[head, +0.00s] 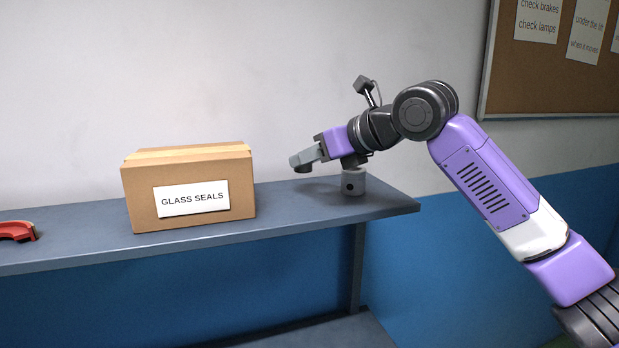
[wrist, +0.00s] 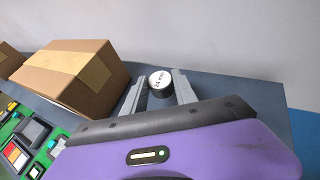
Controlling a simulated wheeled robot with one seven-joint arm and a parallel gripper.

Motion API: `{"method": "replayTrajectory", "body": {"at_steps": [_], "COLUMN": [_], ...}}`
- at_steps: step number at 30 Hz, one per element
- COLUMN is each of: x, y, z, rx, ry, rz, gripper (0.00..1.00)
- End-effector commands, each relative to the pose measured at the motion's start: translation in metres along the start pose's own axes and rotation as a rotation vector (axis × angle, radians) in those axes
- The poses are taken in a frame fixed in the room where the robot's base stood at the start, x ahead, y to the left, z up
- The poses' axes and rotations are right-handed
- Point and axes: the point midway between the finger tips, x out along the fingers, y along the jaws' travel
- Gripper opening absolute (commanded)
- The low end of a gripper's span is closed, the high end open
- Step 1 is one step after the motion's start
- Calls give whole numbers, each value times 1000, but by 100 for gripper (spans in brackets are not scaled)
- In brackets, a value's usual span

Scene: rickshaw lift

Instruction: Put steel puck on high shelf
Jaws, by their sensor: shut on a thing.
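The steel puck (wrist: 160,82) is a short round piece with a pale, marked top and a dark side. It sits between the two grey fingers of my gripper (wrist: 159,87) in the wrist view. In the head view my gripper (head: 306,158) points left, and the puck's dark side seems to show at the fingertips. The fingers are shut on the puck and partly hide it. They are over the blue-grey shelf (head: 285,222), right of the cardboard box, and look a little above the shelf top.
The box (head: 145,200) labelled GLASS SEALS stands left of my gripper and also shows in the wrist view (wrist: 75,75). A pale grey cylinder (head: 353,183) with a dark hole shows below my wrist. A red curved thing (head: 18,231) lies far left. The wall is close behind.

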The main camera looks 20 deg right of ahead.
Motion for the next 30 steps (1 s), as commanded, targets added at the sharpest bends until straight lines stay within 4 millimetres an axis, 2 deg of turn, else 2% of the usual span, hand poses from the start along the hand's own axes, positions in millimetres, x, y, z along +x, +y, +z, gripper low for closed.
{"method": "replayTrajectory", "body": {"at_steps": [5,13,24,25,27,30], "x": [4,19,22,22,21,21], "y": [-1,0,0,0,0,0], "z": [-8,-40,-46,-45,-44,-44], "rx": [1,2,0,0,0,0], "ry": [-1,-1,-2,0,0,0], "rz": [-1,0,-1,-1,-1,-1], "gripper": [0,0,0,40,53,55]}}
